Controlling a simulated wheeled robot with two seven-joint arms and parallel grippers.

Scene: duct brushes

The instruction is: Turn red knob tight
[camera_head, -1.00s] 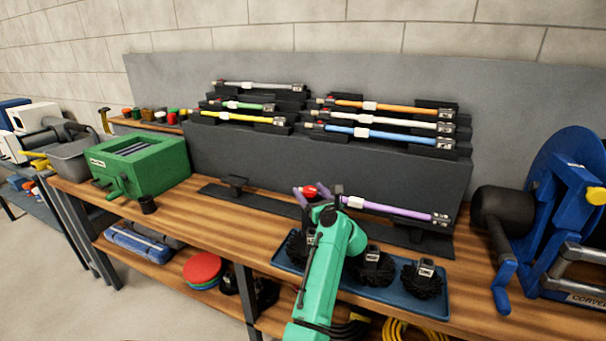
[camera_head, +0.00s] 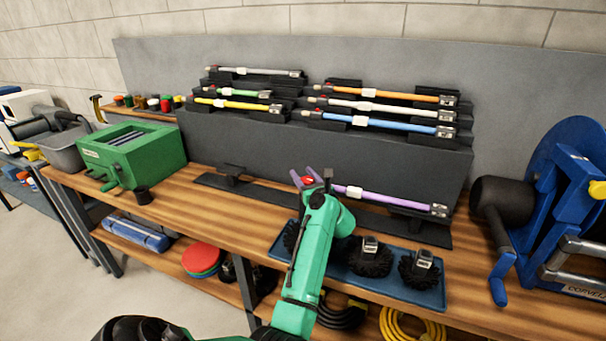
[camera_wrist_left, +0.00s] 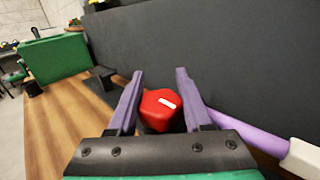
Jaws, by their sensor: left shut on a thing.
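The red knob (camera_head: 307,180) sits at the left end of the purple rod (camera_head: 385,199), which lies along the low black stand on the bench. In the left wrist view the red knob (camera_wrist_left: 160,110), with a white mark on its face, is between the two purple fingers. My left gripper (camera_head: 310,178) is shut on it, one finger on each side. The purple rod also shows in the wrist view (camera_wrist_left: 245,130), running off to the lower right. The gripper partly hides the rod's left end. My right gripper is not in view.
Several coloured rods rest on the black stepped rack (camera_head: 330,150) behind. A blue tray (camera_head: 430,296) with black brushes lies in front. A green box (camera_head: 135,158) and a small black cup (camera_head: 143,195) stand left. A blue reel machine (camera_head: 570,190) stands right.

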